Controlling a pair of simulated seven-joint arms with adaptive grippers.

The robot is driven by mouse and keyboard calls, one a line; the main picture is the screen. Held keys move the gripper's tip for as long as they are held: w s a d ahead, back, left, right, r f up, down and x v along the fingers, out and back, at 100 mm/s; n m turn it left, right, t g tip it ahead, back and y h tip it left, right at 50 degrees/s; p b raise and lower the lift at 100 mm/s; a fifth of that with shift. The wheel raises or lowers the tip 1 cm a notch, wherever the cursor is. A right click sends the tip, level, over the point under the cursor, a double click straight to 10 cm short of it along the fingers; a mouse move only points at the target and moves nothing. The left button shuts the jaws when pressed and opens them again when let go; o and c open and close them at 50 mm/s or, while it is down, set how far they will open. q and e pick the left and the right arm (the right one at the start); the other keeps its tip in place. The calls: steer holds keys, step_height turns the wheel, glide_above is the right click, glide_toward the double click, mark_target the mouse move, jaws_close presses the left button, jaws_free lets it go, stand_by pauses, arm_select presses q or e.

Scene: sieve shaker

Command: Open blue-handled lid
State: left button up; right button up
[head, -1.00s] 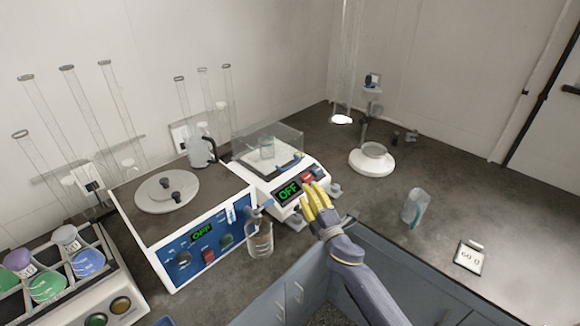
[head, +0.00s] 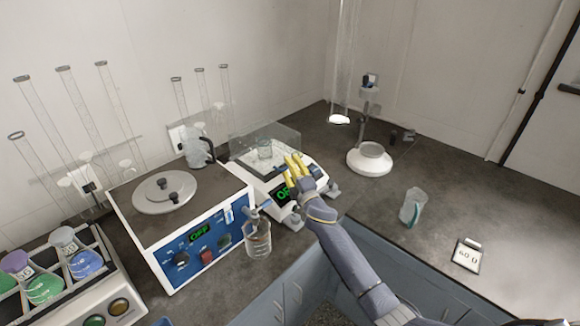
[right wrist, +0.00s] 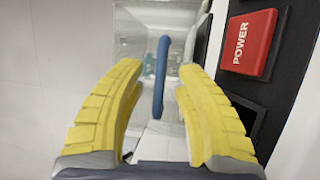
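The clear lid (head: 277,137) stands on the white sieve shaker (head: 283,182) at the middle of the bench. Its blue handle (right wrist: 160,77) shows upright in the right wrist view, beyond and between my fingers. A glass vessel (head: 264,148) shows inside the lid. My right gripper (head: 296,165) has yellow fingers and is at the front of the shaker, in front of the lid. The right wrist view shows the gripper (right wrist: 162,70) open, with the fingers apart on either side of the handle; contact cannot be told. My left gripper is not in view.
A red POWER button (right wrist: 248,42) is close by the right finger in the wrist view. A water bath (head: 200,235) and a glass bottle (head: 257,238) stand left of my arm. A beaker (head: 412,206) and a small scale (head: 467,256) stand to the right.

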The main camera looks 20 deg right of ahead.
steer(key=shift+o, duration=0.2)
steer(key=shift+w, duration=0.1)
jaws_close()
